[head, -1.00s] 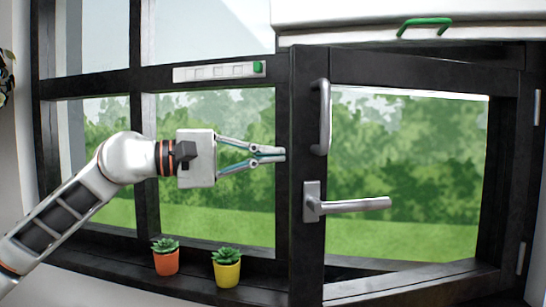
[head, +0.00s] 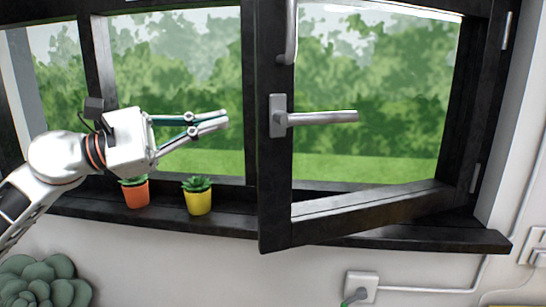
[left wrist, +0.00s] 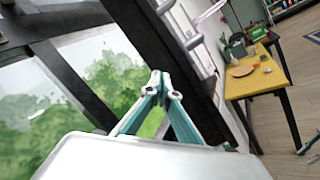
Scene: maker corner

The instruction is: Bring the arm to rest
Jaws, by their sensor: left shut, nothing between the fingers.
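My left gripper (head: 226,119) is in front of the left part of the window, level with the window handle and to the left of it. Its fingers are together and hold nothing. In the left wrist view, the two fingertips (left wrist: 158,82) meet at a point. The gripper is apart from the open window sash (head: 275,195), which stands to its right with a silver handle (head: 325,118). My right gripper is not in view.
An orange pot (head: 136,194) and a yellow pot (head: 199,202) with succulents stand on the dark sill below the gripper. A wall socket (head: 362,286) is under the sill. A grey-green plant (head: 40,280) is at lower left. A yellow table (left wrist: 252,80) shows in the left wrist view.

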